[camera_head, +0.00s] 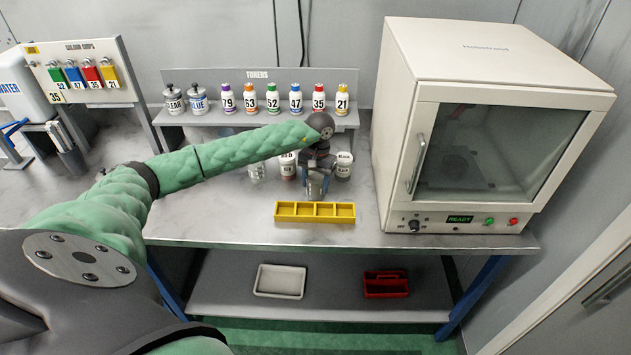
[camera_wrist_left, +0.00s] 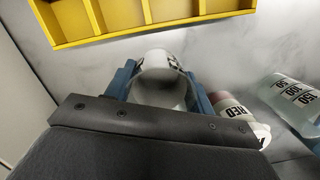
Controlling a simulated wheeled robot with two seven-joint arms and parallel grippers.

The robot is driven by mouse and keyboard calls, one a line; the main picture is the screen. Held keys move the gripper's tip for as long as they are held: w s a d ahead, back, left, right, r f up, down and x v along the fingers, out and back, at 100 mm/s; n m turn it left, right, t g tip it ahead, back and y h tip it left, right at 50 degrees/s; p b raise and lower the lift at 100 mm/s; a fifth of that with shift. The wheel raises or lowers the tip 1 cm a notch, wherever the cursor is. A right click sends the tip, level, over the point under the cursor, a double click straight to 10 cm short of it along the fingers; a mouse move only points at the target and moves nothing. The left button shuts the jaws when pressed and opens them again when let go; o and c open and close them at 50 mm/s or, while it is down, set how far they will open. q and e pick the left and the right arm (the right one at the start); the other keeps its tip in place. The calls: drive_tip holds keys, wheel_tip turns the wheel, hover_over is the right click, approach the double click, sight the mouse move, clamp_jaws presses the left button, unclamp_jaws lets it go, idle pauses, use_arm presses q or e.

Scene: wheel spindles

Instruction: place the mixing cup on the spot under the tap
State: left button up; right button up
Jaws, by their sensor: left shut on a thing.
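My left gripper (camera_head: 317,183) is above the bench, behind the yellow tray, with its blue fingers shut on a pale grey cup (camera_head: 315,189), which I take as the mixing cup. In the left wrist view the cup (camera_wrist_left: 161,88) sits between the two fingers, its opening facing the camera. I cannot tell whether its base touches the bench. The white water tank (camera_head: 22,76) stands at the far left. A dark part below and right of it (camera_head: 66,148) may belong to the tap; the spot under it is not clear. My right gripper is out of view.
The yellow divided tray (camera_head: 315,219) is at the bench's front edge. A red-labelled jar (camera_head: 288,167), a black-labelled jar (camera_head: 344,167) and a clear beaker (camera_head: 257,173) stand near the gripper. The toner rack (camera_head: 260,120) is behind; the oven (camera_head: 490,120) is right.

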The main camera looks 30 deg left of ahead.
use_arm(q)
drive_tip(key=shift+f, duration=0.15)
drive_tip(key=o, duration=1)
